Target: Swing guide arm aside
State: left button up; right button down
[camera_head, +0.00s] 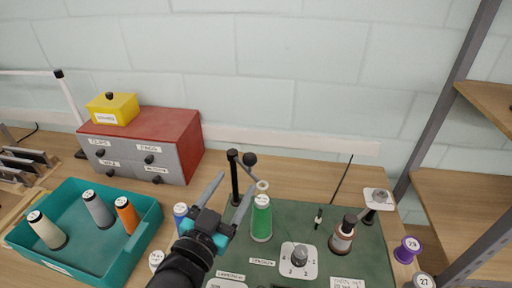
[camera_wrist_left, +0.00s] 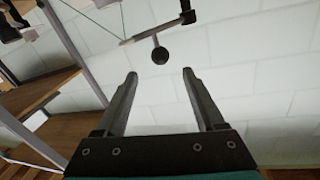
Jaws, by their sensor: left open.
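The guide arm (camera_head: 244,168) sits on a black upright post (camera_head: 235,185) at the back of the green board and carries a round black knob (camera_head: 250,158). In the left wrist view the guide arm (camera_wrist_left: 165,28) crosses the top, with its knob (camera_wrist_left: 160,56) hanging below it. My left gripper (camera_head: 237,182) is open and empty, its fingers reaching up near the post. In the left wrist view the knob appears just beyond the gap between the fingertips (camera_wrist_left: 160,73), with no contact visible. My right gripper is not in view.
A teal tray (camera_head: 150,215) with several spools and a red-topped drawer box (camera_head: 160,125) stand left. Purple spool (camera_head: 407,249) and shelving (camera_head: 455,200) are right.

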aim_at(246, 161)
pick_arm(q)
jog(key=x, duration=1.3)
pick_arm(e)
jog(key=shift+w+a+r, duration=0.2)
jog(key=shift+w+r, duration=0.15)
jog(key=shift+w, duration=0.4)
pick_arm(q)
jog(key=shift+a, duration=0.1)
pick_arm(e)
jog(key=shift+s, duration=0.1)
pick_arm(q)
jog(key=shift+s, duration=0.1)
jog(key=shift+c, duration=0.7)
grip_shut()
jog(key=shift+f, duration=0.1)
